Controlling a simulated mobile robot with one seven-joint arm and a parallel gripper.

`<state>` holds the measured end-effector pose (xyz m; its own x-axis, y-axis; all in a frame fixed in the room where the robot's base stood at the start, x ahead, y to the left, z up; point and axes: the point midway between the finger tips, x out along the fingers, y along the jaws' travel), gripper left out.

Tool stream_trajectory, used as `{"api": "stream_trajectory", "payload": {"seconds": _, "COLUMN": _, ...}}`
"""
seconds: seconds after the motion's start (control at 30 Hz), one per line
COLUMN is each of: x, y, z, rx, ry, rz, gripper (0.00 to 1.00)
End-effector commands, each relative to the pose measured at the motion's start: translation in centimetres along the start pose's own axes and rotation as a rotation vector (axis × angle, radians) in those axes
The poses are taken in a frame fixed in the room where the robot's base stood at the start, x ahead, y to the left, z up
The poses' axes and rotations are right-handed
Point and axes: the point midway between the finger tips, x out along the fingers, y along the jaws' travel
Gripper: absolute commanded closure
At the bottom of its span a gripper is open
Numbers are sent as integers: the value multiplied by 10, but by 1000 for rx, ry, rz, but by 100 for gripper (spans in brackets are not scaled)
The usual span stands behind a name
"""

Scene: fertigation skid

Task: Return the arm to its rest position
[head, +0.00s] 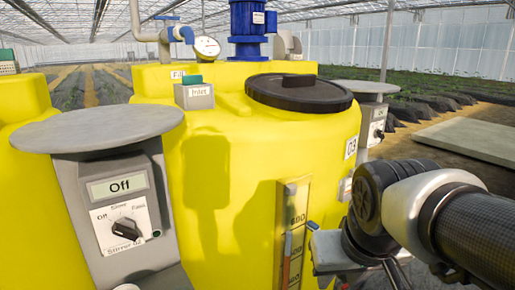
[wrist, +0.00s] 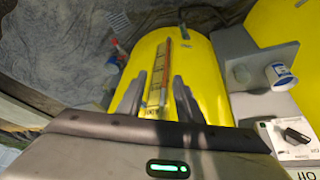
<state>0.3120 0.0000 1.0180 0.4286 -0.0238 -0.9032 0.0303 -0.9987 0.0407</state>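My arm (head: 430,215) reaches in from the right edge of the head view, in front of the lower right of the middle yellow tank (head: 220,160). In the wrist view, the two dark fingers of my gripper (wrist: 158,98) stand apart with nothing between them. A yellow tank surface (wrist: 200,65) and its level gauge (wrist: 160,75) show behind the gap.
A stirrer box (head: 115,200) with an "Off" display and a knob stands at front left. The tank carries a black lid (head: 298,95), an Inlet box (head: 194,95) and a blue motor (head: 248,30). A grey bracket with a cup (wrist: 281,75) is at right in the wrist view.

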Motion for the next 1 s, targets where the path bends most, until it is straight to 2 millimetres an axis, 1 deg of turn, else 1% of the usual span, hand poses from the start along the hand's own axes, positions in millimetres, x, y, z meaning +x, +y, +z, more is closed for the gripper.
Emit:
{"api": "stream_trajectory", "payload": {"seconds": 0.03, "x": -8, "y": 1, "z": 7, "rx": 11, "ry": 17, "rz": -3, "gripper": 67}}
{"api": "stream_trajectory", "payload": {"seconds": 0.1, "x": -17, "y": 0, "z": 17, "rx": 25, "ry": 31, "rz": -10, "gripper": 67}}
{"api": "stream_trajectory", "payload": {"seconds": 0.23, "x": -29, "y": 0, "z": 36, "rx": 48, "ry": 56, "rz": -23, "gripper": 67}}
{"api": "stream_trajectory", "payload": {"seconds": 0.3, "x": -52, "y": 0, "z": 23, "rx": 47, "ry": 50, "rz": -23, "gripper": 67}}
{"api": "stream_trajectory", "payload": {"seconds": 0.47, "x": -82, "y": 2, "z": 8, "rx": 46, "ry": 49, "rz": -23, "gripper": 67}}
{"api": "stream_trajectory", "payload": {"seconds": 0.57, "x": -105, "y": 3, "z": -3, "rx": 46, "ry": 49, "rz": -23, "gripper": 67}}
{"api": "stream_trajectory", "payload": {"seconds": 0.67, "x": -134, "y": 4, "z": -16, "rx": 45, "ry": 49, "rz": -23, "gripper": 67}}
{"api": "stream_trajectory", "payload": {"seconds": 0.8, "x": -182, "y": 6, "z": -40, "rx": 45, "ry": 49, "rz": -23, "gripper": 67}}
{"api": "stream_trajectory", "payload": {"seconds": 0.83, "x": -192, "y": 7, "z": -44, "rx": 45, "ry": 49, "rz": -23, "gripper": 67}}
{"api": "stream_trajectory", "payload": {"seconds": 0.9, "x": -210, "y": 8, "z": -52, "rx": 45, "ry": 49, "rz": -23, "gripper": 67}}
{"api": "stream_trajectory", "payload": {"seconds": 1.0, "x": -226, "y": 8, "z": -60, "rx": 45, "ry": 49, "rz": -23, "gripper": 67}}
